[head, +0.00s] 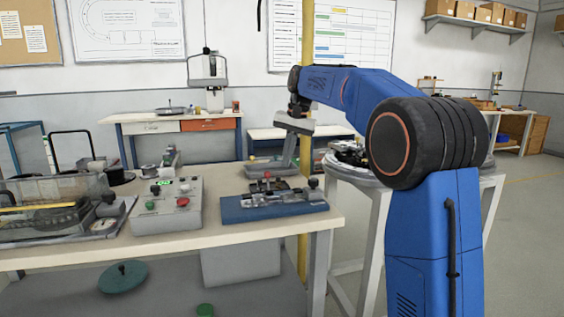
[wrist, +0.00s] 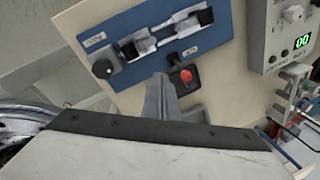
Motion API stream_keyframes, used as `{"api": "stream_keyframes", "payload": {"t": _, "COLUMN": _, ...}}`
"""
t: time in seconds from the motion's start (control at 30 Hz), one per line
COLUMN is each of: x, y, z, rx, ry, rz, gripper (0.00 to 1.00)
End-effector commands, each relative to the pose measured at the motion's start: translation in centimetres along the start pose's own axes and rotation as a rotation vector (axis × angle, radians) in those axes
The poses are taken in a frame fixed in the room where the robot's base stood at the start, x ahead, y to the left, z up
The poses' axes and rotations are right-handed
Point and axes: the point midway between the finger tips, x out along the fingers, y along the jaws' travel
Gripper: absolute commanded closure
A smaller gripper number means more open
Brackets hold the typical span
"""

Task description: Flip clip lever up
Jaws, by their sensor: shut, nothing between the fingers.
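A small dark clip with a red-tipped lever (wrist: 186,75) sits on a dark plate beside the blue fixture in the wrist view. In the head view its red tip (head: 267,175) shows behind the blue fixture. Which way the lever tilts is hard to tell. My gripper (wrist: 160,79) is shut and empty, with its fingertips just left of the red tip in the wrist view. Whether they touch the clip I cannot tell. In the head view my gripper (head: 287,163) hangs down over the back of the table, close to the clip.
The blue fixture (head: 240,213) with metal clamps and a black knob stands at the table's front right. A grey control box (head: 165,213) with a green display and buttons is left of it. A clear-covered machine (head: 50,205) fills the far left. A yellow post (head: 307,50) rises behind.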

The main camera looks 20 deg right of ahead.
Motion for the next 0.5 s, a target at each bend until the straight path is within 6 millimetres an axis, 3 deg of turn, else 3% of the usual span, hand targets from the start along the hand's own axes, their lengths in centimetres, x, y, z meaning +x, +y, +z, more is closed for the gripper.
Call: {"api": "stream_keyframes", "payload": {"t": 0.5, "x": -7.1, "y": -1.2, "z": -2.2, "rx": 0.000, "ry": 0.001, "rz": 0.000, "gripper": 1.00}}
